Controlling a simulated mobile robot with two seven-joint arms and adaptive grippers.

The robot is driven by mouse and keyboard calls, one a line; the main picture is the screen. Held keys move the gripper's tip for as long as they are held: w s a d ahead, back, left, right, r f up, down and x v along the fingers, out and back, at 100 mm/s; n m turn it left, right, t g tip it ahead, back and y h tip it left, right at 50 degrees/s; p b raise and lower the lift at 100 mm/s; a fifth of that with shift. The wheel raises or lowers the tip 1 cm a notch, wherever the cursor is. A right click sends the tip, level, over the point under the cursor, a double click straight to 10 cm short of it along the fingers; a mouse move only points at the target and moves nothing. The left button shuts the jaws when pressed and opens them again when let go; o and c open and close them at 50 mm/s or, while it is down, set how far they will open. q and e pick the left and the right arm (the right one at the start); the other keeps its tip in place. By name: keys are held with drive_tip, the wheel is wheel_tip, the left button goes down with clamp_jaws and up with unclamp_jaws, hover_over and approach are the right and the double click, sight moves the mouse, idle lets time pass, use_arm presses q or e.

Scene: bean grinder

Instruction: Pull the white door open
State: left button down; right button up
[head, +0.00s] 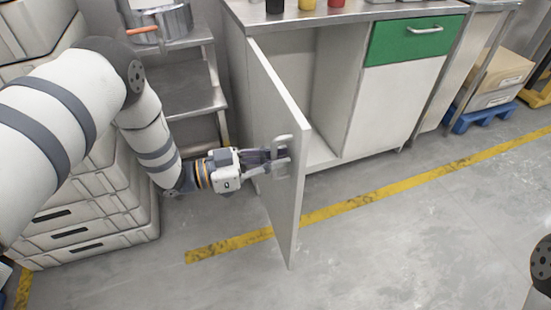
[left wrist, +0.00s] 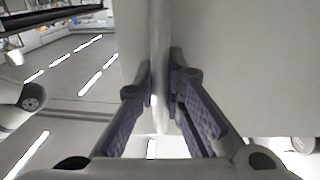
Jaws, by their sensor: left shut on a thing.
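The white door (head: 277,195) of the cabinet stands swung open, hinged on its left side, with its outer face toward my left arm. A pale upright handle (head: 287,139) is on that face near the free edge. My left gripper (head: 279,158) comes in from the left and is shut on the handle. In the left wrist view the dark ridged fingers of the left gripper (left wrist: 162,100) lie on both sides of the pale upright bar of the handle (left wrist: 159,60). My right gripper is out of view.
The cabinet (head: 320,90) is open inside, with a green drawer (head: 412,40) at its right. Grey crates (head: 95,245) and a metal step rack (head: 190,90) stand at left. A yellow line (head: 400,187) crosses the floor. The floor in front is clear.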

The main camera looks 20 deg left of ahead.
use_arm(q)
drive_tip(key=shift+s+a+f, duration=0.1)
drive_tip(key=shift+s+a, duration=0.05)
drive_tip(key=shift+s, duration=0.05)
idle(0.3)
drive_tip(key=c, duration=1.9)
unclamp_jaws()
drive_tip(key=shift+c, duration=0.2)
drive_tip(key=v, duration=1.2)
